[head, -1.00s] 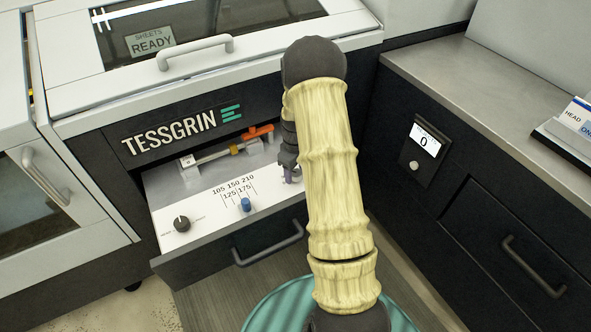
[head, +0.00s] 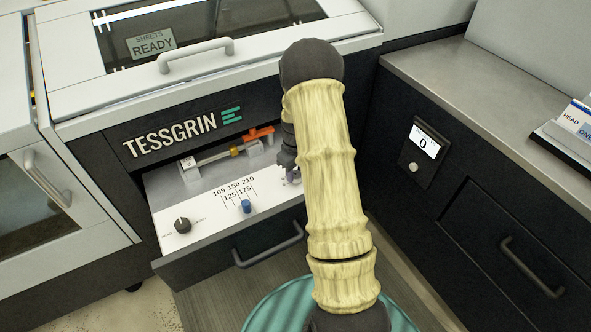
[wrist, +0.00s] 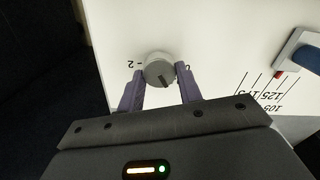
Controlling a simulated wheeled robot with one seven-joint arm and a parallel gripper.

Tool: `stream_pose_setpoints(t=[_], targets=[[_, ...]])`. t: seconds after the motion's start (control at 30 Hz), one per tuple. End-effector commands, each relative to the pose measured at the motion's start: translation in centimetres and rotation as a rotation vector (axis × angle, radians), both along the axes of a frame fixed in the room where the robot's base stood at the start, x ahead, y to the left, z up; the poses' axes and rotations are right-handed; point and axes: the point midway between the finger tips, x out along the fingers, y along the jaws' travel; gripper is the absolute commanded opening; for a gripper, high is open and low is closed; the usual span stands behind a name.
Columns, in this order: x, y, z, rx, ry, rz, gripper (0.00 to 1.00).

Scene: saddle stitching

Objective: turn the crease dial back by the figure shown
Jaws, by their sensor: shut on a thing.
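The crease dial, a round grey knob (wrist: 160,70) with a dark pointer line, shows in the wrist view on the white panel. A "- 2" mark is printed on its left in that view; another mark at its right is partly hidden by a finger. My gripper (wrist: 160,88) has its two purple fingers on either side of the knob, shut on it. In the head view my gripper (head: 291,172) is at the right end of the open drawer, and my arm hides most of the dial there. A display (head: 424,142) on the right cabinet reads 0.
The drawer handle (head: 268,245) is below. A "SHEETS READY" sign (head: 152,41) shows above.

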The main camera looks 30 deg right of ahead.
Motion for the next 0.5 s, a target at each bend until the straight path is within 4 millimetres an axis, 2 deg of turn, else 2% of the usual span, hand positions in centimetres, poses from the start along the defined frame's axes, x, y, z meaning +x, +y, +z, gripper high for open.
stream_pose_setpoints(t=[0.5], targets=[[0.04,-0.14,0.22,-0.001,0.001,-0.392,0.12]])
